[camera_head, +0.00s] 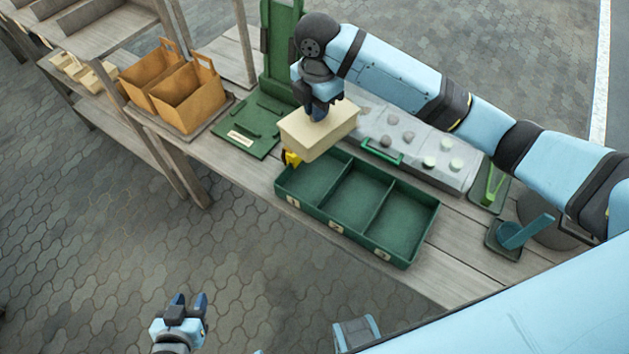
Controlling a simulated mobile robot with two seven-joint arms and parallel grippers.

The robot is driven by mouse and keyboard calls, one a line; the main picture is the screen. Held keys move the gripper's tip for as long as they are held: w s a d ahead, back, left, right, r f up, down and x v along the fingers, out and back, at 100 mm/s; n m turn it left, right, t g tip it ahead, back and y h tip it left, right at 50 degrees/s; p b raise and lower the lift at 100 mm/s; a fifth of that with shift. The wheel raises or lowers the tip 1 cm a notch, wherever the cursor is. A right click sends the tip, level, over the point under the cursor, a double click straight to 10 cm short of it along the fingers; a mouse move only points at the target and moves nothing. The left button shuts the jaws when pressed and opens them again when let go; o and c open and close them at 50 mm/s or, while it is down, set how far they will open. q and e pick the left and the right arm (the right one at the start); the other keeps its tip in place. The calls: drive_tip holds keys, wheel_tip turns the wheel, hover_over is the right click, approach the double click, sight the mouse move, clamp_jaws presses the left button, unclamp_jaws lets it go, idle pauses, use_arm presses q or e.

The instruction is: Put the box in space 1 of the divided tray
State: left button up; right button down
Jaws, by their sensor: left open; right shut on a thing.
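The box (313,134) is a cream block with a flat top. My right gripper (318,112) is shut on it from above and holds it over the back left part of the green divided tray. The divided tray (336,226) has three compartments in a row, with number labels on its front wall. Space 1 (304,184) is the leftmost compartment and looks empty, though the box hides its back part. The other two compartments are empty. My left gripper (188,300) is open and empty, low in front of the table over the paving.
A yellow object (291,158) shows at the tray's back left corner, partly hidden. A green board (247,130) lies left of the tray. A grey panel with round pieces (430,150) lies behind it. Green (490,188) and teal (520,235) stands are at right.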

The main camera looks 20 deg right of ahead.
drive_tip(key=shift+w+a+f+n, duration=0.1)
drive_tip(key=shift+w+a+n, duration=0.1)
drive_tip(key=shift+n, duration=0.35)
drive_tip(key=shift+w+a+n, duration=0.1)
drive_tip(key=shift+w+n, duration=0.05)
drive_tip(key=shift+n, duration=0.4)
drive_tip(key=shift+f, duration=0.3)
wheel_tip(320, 180, down, 19)
drive_tip(key=shift+f, duration=0.2)
drive_tip(key=c, duration=1.2)
unclamp_jaws()
drive_tip(key=shift+f, duration=0.15)
drive_tip(key=shift+o, duration=0.2)
wheel_tip(320, 180, up, 12)
drive_tip(key=shift+r, duration=0.2)
